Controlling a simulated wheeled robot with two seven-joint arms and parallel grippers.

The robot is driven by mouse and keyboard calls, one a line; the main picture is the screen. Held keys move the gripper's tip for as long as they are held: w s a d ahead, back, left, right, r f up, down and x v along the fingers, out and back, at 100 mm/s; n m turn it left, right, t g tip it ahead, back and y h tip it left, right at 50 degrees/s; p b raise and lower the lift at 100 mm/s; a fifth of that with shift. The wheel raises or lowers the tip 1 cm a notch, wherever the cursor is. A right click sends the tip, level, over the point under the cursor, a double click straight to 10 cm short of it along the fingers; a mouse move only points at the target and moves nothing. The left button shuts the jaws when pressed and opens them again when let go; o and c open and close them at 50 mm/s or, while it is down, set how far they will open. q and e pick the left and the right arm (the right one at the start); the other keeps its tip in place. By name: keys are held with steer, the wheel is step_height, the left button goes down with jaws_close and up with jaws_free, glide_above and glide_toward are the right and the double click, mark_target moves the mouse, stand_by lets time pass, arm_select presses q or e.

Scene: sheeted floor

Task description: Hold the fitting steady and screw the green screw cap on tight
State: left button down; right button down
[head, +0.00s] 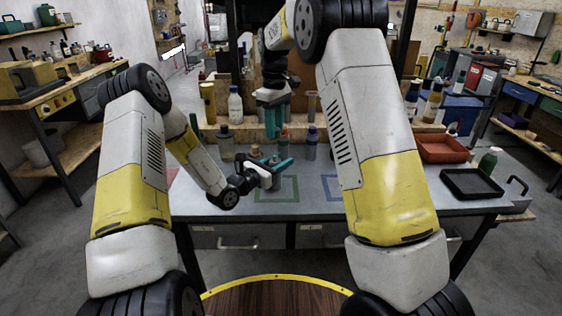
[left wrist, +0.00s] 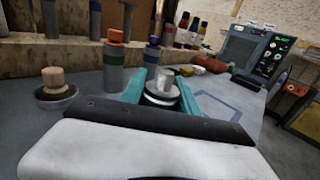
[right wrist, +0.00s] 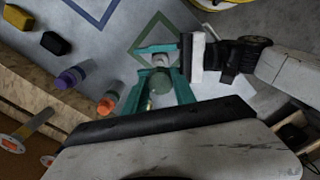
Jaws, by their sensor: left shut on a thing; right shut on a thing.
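My left gripper (left wrist: 160,88) is shut on the fitting, a pale metal cylinder on a round base (left wrist: 165,80), above the table. My right gripper (right wrist: 158,80) points down from above, its teal fingers shut on a small grey-green piece (right wrist: 161,82) that looks like the green screw cap. In the right wrist view the pale top of the fitting (right wrist: 160,60) shows just past those fingertips, beside the left fingers. In the head view the right gripper (head: 273,134) is above the left gripper (head: 279,169). Whether cap and fitting touch, I cannot tell.
Bottles with an orange cap (right wrist: 107,103) and a purple cap (right wrist: 70,78) stand close by. A wooden knob on a round dark base (left wrist: 54,84) stands at left. Green (head: 290,189) and blue outlines mark the table. Red (head: 441,148) and black trays (head: 471,185) lie at right.

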mark_target(275, 156)
steer(key=c, duration=1.8)
jaws_free()
steer(key=shift+c, duration=0.2)
jaws_close()
steer(key=shift+f, duration=2.9)
steer(key=shift+f, duration=1.15)
